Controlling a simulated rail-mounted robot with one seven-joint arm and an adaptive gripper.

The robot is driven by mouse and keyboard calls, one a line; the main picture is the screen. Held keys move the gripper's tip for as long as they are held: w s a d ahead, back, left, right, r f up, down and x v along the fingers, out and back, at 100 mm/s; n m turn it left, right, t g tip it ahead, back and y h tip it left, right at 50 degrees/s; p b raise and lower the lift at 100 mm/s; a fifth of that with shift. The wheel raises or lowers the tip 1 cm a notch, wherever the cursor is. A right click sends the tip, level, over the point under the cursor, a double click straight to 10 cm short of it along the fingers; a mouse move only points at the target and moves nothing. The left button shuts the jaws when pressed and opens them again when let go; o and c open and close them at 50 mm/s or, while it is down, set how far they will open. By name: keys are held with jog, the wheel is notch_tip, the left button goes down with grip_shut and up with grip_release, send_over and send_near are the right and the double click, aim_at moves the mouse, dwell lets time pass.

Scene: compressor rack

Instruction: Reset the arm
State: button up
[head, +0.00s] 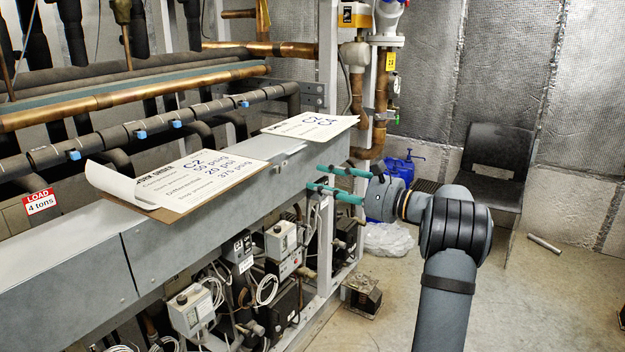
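My arm rises from the bottom right of the head view and bends left at a dark joint. My gripper (339,182) is at the right end of the grey metal box beam (213,205) of the rack. Its two teal fingers point left and stand apart, one above the other in the picture. I see nothing between them. The fingertips appear close to the beam's front face; I cannot tell whether they touch it.
A clipboard with a work order (180,180) and a second sheet (310,126) lie on the beam. Gauges and switches (192,308) hang below. A dark chair (495,175), blue jug (380,200) and plastic bag (388,240) stand behind my arm. The floor at right is mostly clear.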

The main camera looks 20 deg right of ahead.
aim_at(280, 170)
dwell(0.4)
jog(key=x, duration=1.2)
jog(key=shift+s, duration=0.1)
jog(key=shift+d, duration=0.1)
